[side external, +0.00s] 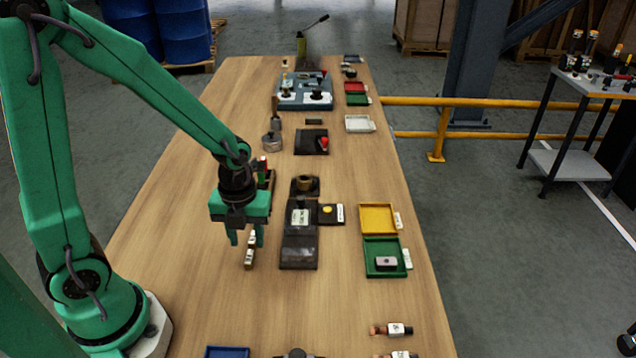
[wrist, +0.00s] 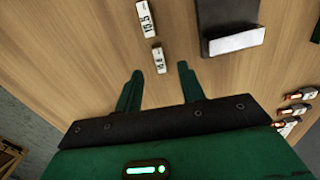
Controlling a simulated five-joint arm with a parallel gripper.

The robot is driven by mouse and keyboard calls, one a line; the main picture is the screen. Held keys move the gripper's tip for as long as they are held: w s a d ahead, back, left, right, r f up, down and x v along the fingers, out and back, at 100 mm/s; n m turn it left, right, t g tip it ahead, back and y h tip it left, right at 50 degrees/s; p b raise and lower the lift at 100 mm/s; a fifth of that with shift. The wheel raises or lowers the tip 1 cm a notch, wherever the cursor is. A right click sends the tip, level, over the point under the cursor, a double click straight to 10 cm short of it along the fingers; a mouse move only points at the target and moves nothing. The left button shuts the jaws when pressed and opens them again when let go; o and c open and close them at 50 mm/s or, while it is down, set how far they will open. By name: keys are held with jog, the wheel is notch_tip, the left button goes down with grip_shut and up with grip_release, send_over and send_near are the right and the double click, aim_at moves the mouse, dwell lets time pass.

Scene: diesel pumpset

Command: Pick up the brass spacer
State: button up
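My gripper (side external: 247,238) hangs low over the left middle of the table, fingers apart and empty. In the wrist view its fingers (wrist: 161,72) point at two small blocks with white numbered faces. The nearer block (wrist: 159,60) lies just beyond and between the fingertips; the farther block (wrist: 147,19) lies ahead of it. In the side view the small blocks (side external: 249,255) show tan and white below the gripper, partly hidden by it. I cannot tell for sure which, if either, is the brass spacer. Another brownish round part (side external: 305,184) sits on a dark block farther back.
A dark fixture (side external: 299,250) with a pale plate stands close right of my gripper. A black block with a yellow disc (side external: 327,210) is beside it. A yellow tray (side external: 377,218) and a green tray (side external: 370,251) holding a metal block are farther right. The table front left is mostly clear.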

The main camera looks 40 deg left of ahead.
aim_at(249, 256)
jog(key=shift+s+f, duration=0.2)
jog(key=shift+f, duration=2.3)
grip_shut()
